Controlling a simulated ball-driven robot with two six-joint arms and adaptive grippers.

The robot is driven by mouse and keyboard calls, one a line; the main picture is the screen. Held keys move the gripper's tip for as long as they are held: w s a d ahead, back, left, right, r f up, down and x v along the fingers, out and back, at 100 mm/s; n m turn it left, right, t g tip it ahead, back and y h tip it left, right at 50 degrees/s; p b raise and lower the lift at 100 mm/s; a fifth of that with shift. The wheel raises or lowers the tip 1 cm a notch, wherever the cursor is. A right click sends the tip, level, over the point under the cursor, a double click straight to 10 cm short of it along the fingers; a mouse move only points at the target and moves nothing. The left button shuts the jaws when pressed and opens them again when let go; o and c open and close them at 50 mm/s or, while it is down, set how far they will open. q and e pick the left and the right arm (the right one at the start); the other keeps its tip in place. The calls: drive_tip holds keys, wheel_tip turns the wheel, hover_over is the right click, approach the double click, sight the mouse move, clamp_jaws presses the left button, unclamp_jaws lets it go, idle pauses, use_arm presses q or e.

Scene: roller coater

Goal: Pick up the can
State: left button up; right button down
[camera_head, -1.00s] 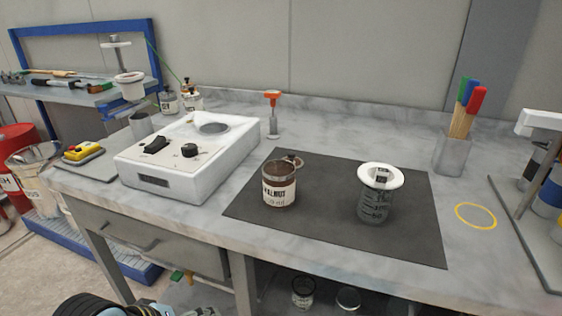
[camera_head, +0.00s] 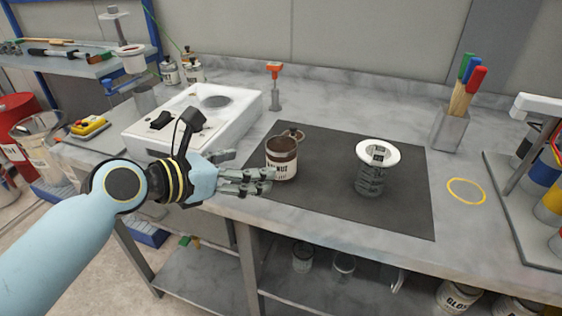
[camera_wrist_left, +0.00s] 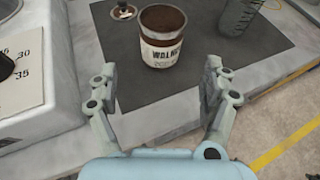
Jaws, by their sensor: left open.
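The can (camera_head: 281,160) is brown inside with a white label reading "WALNUT", and stands upright on the dark mat (camera_head: 330,205). In the left wrist view the can (camera_wrist_left: 161,38) stands beyond the two fingers, near the top middle. My left gripper (camera_head: 262,181) is open and empty, just left of the can in the head view. In the wrist view the gap of my left gripper (camera_wrist_left: 158,90) faces the can, with clear mat between. The right gripper is not in view.
A white hot plate (camera_head: 190,122) is at left, a brush cup (camera_head: 450,130) at right. The bench's front edge is close below the gripper.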

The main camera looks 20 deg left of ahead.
sight(271, 164)
use_arm(q)
drive_tip(key=x, duration=0.6)
drive_tip(key=b+x, duration=0.1)
drive_tip(key=x, duration=0.2)
drive_tip(key=shift+d+f, duration=0.1)
drive_tip(key=shift+f, duration=0.35)
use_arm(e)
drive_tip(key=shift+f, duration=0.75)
use_arm(q)
drive_tip(key=shift+r, duration=0.1)
drive_tip(key=c, duration=1.4)
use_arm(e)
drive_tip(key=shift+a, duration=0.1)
use_arm(q)
drive_tip(key=shift+o, duration=0.2)
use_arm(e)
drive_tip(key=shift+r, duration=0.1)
